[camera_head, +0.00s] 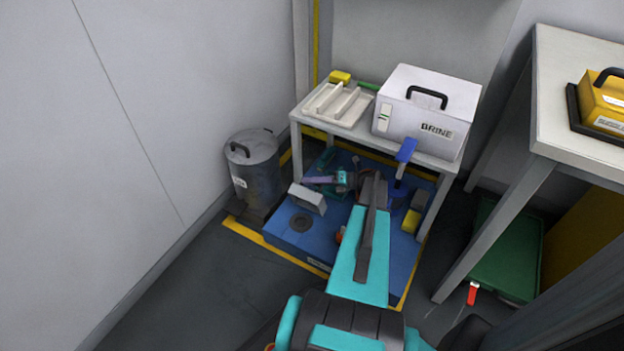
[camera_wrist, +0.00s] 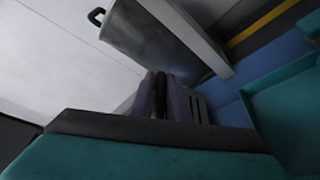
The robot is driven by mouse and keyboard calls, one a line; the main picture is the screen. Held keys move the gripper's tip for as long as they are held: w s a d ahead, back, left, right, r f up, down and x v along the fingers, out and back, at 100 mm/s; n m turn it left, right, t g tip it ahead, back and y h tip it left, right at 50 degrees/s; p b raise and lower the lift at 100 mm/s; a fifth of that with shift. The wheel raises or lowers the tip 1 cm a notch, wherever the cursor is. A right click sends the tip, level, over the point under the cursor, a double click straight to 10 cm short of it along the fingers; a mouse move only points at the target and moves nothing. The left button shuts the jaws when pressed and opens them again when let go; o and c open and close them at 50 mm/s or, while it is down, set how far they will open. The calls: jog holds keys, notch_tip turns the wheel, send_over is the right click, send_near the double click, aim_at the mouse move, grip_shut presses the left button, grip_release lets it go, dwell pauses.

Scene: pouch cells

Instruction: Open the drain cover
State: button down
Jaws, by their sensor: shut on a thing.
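The drain cover (camera_head: 308,198), a light grey plate, stands tilted up on the blue base just behind a dark round drain opening (camera_head: 302,222). My gripper (camera_head: 312,180) has purple fingers and reaches left, low under the table, to the cover's upper edge. In the wrist view my gripper (camera_wrist: 163,97) is shut on a narrow dark piece, which looks like part of the cover. The exact grip point is partly hidden by the fingers.
A lidded metal bin (camera_head: 254,165) stands close left of the cover and also shows in the wrist view (camera_wrist: 150,40). The table (camera_head: 350,132) with the BRINE box (camera_head: 425,112) overhangs my arm. A blue lever (camera_head: 405,151) and yellow block (camera_head: 411,221) are to the right.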

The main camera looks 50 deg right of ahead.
jog(key=d+p, duration=0.1)
jog(key=f+p, duration=0.1)
jog(key=p, duration=0.1)
jog(key=d+p, duration=0.1)
jog(key=shift+w+d+f+p, duration=0.25)
jog(key=shift+w+d+p, duration=0.1)
jog(key=shift+w, duration=0.05)
jog(key=shift+a+f, duration=0.1)
jog(key=c, duration=1.8)
grip_release()
jog(key=shift+w, duration=0.1)
jog(key=shift+o, duration=0.2)
